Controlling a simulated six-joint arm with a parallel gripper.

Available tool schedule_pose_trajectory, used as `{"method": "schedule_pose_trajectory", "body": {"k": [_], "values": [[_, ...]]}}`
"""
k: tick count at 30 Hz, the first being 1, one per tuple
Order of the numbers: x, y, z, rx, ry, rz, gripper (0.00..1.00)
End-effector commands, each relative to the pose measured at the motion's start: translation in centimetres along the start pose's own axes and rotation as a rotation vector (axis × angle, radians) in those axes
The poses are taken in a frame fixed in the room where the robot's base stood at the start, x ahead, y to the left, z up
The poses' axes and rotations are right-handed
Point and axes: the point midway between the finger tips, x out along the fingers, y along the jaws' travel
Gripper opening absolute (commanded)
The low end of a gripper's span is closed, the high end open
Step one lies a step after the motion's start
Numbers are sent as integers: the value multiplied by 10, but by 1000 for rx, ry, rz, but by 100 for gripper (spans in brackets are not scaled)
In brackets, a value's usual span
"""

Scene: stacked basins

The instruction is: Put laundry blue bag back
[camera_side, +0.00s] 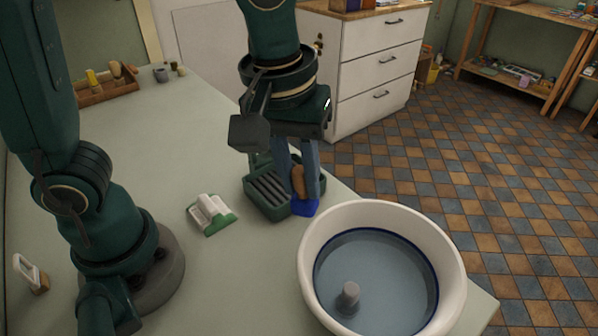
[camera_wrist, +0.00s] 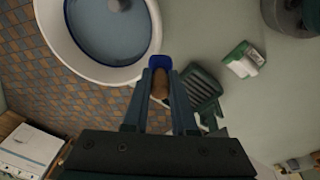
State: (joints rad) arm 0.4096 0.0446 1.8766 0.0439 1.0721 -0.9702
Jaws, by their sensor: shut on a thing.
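In the wrist view the bag's brown part (camera_wrist: 160,84) is between my two fingers, with the blue end (camera_wrist: 160,62) beyond the fingertips. The bag is at the right edge of a dark green slotted tray (camera_side: 265,207). I cannot tell whether it touches the tray or the table. The tray also shows in the wrist view (camera_wrist: 203,88), right of my fingers.
A large white basin (camera_side: 313,225) of blue water stands right of and nearer than the tray, with a grey thing (camera_side: 350,293) in it. A white and green block (camera_side: 210,214) lies left of the tray. Brushes sit in a wooden rack (camera_side: 107,92) at the back left.

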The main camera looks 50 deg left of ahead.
Motion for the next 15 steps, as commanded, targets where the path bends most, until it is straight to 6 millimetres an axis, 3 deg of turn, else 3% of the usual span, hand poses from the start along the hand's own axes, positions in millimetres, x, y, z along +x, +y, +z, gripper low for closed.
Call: {"method": "schedule_pose_trajectory", "body": {"k": [6, 15], "values": [[-5, -75, -20, -417, 18, -67, 0], [-12, -149, -19, -853, 17, -135, 0]]}}
